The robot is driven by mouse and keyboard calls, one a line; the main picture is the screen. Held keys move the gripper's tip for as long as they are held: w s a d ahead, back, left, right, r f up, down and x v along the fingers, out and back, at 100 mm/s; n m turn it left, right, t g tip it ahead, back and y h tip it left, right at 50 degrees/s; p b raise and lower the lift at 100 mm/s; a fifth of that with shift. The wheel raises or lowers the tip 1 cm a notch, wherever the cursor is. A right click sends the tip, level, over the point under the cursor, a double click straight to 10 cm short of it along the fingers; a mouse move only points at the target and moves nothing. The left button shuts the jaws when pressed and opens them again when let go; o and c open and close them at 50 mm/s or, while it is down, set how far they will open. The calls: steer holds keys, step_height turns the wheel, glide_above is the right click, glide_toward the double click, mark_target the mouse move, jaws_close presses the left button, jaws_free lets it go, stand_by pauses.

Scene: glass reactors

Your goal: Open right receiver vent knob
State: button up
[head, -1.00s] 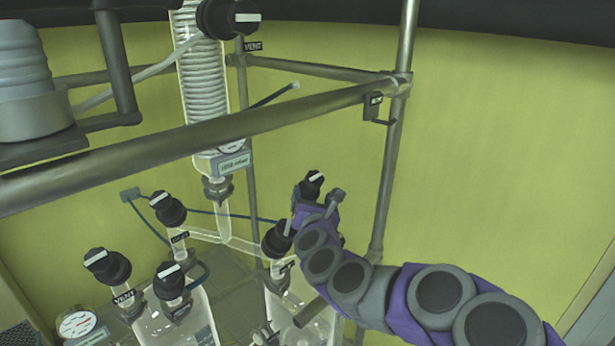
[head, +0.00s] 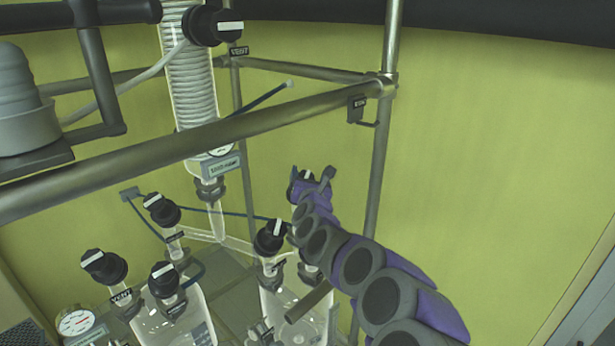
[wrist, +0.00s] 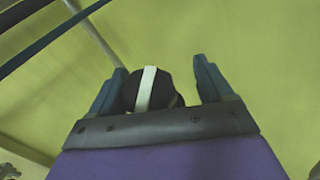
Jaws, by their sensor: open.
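A black knob with a white stripe (wrist: 146,90) sits between the two fingers of my gripper (wrist: 160,66) in the wrist view. The stripe runs nearly upright there. The fingers are open, one on each side of the knob; contact is not clear. In the head view my purple gripper (head: 308,178) covers most of this knob, and its label is hidden. The right receiver (head: 281,303) is the clear glass vessel below, partly behind my arm. Another black knob with a white stripe (head: 270,237) stands on it, left of my gripper.
The left vessel (head: 181,318) carries several black knobs, one by a VENT label (head: 121,299). A metal rail (head: 150,152) crosses in front, and an upright post (head: 381,170) stands right of my gripper. A glass coil condenser (head: 190,85) hangs at upper left. The right side is clear.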

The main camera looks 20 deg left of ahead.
steer(key=shift+w+a+f, duration=0.1)
steer(key=shift+a+f, duration=0.05)
steer(key=shift+a, duration=0.8)
steer(key=shift+a+f, duration=0.1)
steer(key=shift+a, duration=0.2)
steer(key=shift+c, duration=1.3)
steer(key=shift+w+d, duration=0.1)
steer(key=shift+d, duration=0.4)
steer(key=c, duration=0.3)
steer(key=shift+d, duration=0.1)
steer(key=shift+c, duration=0.7)
steer(key=shift+r, duration=0.2)
steer(key=shift+c, duration=1.3)
steer(key=b, duration=0.6)
steer(key=shift+f+n+y, duration=0.3)
steer(key=shift+n, duration=0.1)
steer(key=n+y+b, duration=0.1)
steer(key=b, duration=0.5)
steer(key=shift+w, duration=0.1)
